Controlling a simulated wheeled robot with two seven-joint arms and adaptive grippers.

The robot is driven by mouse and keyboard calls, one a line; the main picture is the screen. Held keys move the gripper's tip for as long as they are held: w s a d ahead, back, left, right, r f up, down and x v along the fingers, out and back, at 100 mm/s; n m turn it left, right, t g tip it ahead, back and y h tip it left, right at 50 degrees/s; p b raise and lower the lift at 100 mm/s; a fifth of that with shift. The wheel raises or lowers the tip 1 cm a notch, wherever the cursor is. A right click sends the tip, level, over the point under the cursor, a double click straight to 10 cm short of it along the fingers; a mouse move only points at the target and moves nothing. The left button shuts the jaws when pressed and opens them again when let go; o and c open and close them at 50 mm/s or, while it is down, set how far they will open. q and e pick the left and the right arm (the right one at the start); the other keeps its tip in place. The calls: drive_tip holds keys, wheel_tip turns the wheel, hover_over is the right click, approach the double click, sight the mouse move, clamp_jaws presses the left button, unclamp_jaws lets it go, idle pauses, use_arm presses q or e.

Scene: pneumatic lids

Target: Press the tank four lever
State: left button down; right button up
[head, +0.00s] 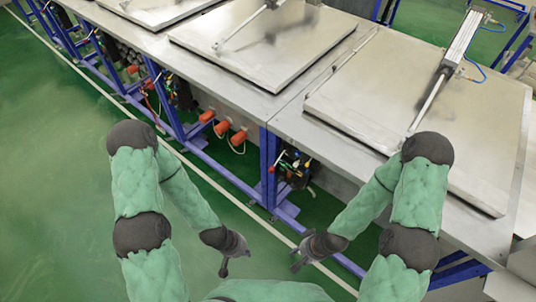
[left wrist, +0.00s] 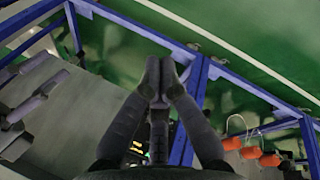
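Several steel tanks with flat lids stand in a row in the head view. No tank numbers are readable, so I cannot tell which is tank four. A cluster of small coloured levers (head: 291,168) sits under the nearest tank (head: 350,118), by a blue leg. Another lever cluster (head: 180,92) sits further left. My left gripper (head: 226,268) hangs over the green floor, apart from the tanks. Its fingertips meet in the left wrist view (left wrist: 158,68), with nothing visible between them. My right gripper (head: 296,260) is also over the floor; its fingers are too small to judge.
Blue frame legs (head: 268,165) and a low rail carry the tanks. Orange fittings (head: 222,128) stick out below the tank edge, also in the left wrist view (left wrist: 252,152). A pneumatic cylinder (head: 463,42) stands on the nearest lid. Green floor (head: 60,150) is open at left.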

use_arm(q)
drive_tip(key=shift+w+a, duration=0.15)
drive_tip(key=shift+w, duration=0.05)
use_arm(e)
drive_tip(key=shift+w+a, duration=0.15)
drive_tip(key=shift+w, duration=0.05)
use_arm(q)
drive_tip(key=shift+s+r, duration=0.1)
